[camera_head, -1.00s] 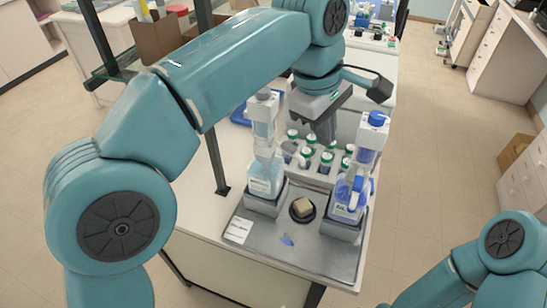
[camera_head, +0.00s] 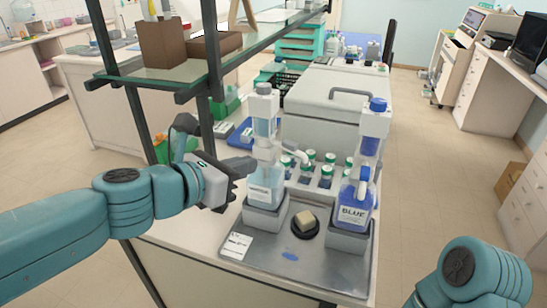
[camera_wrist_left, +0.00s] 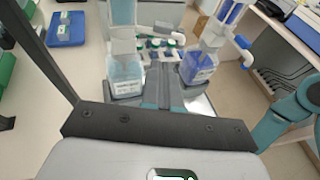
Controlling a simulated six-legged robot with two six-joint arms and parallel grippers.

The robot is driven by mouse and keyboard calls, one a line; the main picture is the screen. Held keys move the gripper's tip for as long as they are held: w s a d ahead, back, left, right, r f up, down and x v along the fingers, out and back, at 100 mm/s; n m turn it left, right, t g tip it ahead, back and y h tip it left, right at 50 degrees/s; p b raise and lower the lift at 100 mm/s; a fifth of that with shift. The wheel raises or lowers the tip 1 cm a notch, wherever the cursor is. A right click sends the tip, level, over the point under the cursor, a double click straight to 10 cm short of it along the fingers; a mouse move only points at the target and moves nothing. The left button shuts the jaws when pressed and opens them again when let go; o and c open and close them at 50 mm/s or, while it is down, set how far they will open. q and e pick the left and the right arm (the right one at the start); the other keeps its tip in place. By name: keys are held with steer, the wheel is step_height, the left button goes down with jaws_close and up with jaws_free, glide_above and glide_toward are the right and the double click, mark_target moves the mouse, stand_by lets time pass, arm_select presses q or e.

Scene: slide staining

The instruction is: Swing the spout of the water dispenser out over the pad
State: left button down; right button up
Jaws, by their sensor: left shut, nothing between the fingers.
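The water dispenser (camera_head: 264,185) is a clear bottle with a white label, on a grey base at the left of the tray. It also shows in the wrist view (camera_wrist_left: 125,72). Its white spout (camera_head: 297,157) points to the right and, in the head view, lies toward the pad side; whether its tip is exactly over the pad is unclear. The pad (camera_head: 306,231) is a round black disc with a beige block on it, between the dispensers. My left gripper (camera_head: 246,167) is shut and empty, just left of the water dispenser; contact is unclear. My right gripper is outside the frame.
Several green-capped jars (camera_head: 325,170) stand behind. A glass shelf (camera_head: 170,80) on dark posts rises behind my left arm. The tray's front (camera_head: 290,268) is open.

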mark_target(291, 147)
arm_select(q)
steer(key=x, duration=0.6)
steer(key=r+x, duration=0.1)
steer(key=x, duration=0.2)
steer(key=shift+w+d, duration=0.1)
steer(key=shift+w, duration=0.05)
steer(key=shift+w+d, duration=0.1)
steer(key=shift+d, duration=0.15)
steer(key=shift+a, duration=0.1)
steer(key=d, duration=0.1)
steer(key=w+d, duration=0.1)
steer(key=d+p, duration=0.1)
steer(key=shift+w, duration=0.4)
steer(key=shift+a, duration=0.1)
steer(key=shift+f, duration=0.1)
